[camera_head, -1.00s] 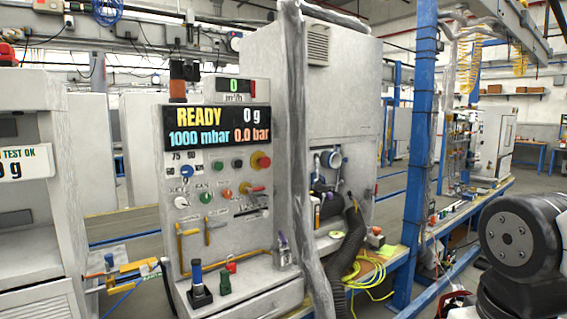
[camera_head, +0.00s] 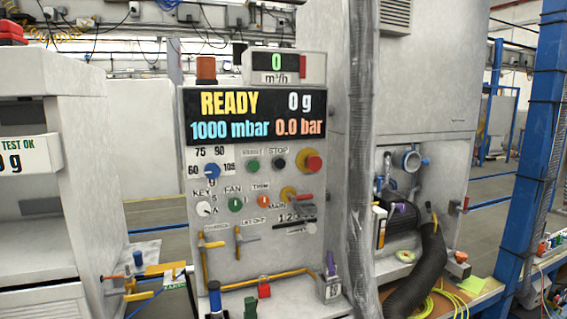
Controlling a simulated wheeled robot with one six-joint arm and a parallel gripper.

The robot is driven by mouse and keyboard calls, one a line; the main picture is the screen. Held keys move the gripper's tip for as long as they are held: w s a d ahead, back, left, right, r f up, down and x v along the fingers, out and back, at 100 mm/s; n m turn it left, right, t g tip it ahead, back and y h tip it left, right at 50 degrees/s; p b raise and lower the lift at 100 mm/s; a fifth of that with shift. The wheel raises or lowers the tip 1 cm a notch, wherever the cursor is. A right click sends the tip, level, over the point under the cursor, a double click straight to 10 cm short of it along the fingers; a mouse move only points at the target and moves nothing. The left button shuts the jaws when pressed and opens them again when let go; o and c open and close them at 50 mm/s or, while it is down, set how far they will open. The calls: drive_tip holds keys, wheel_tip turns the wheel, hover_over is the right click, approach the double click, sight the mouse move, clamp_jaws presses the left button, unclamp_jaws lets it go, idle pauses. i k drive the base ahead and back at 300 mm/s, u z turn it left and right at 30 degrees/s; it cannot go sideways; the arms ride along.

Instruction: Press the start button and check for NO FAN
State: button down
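The charging station panel (camera_head: 215,240) faces me at close range. Its display (camera_head: 254,116) reads READY, 0 g, 1000 mbar and 0.0 bar; no NO FAN text shows. A green button (camera_head: 252,165) sits below the display under a small, hard-to-read label. To its right is a black button (camera_head: 279,163) labelled STOP, then a red mushroom button (camera_head: 313,162) on a yellow base. A smaller readout (camera_head: 276,63) above shows 0 m³/h. My gripper is not in view.
A blue selector knob (camera_head: 212,171), a white KEY knob (camera_head: 204,209) and red-and-yellow MAIN handle (camera_head: 297,196) surround the buttons. Yellow pipe handles (camera_head: 205,260) stick out below. A wrapped post (camera_head: 361,160) and black hose (camera_head: 420,275) stand right of the panel.

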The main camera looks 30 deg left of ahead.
sight(253, 165)
drive_tip(key=u, duration=0.25)
drive_tip(key=i, duration=0.7)
drive_tip(key=u, duration=0.95)
drive_tip(key=i, duration=0.4)
drive_tip(key=u, duration=0.45)
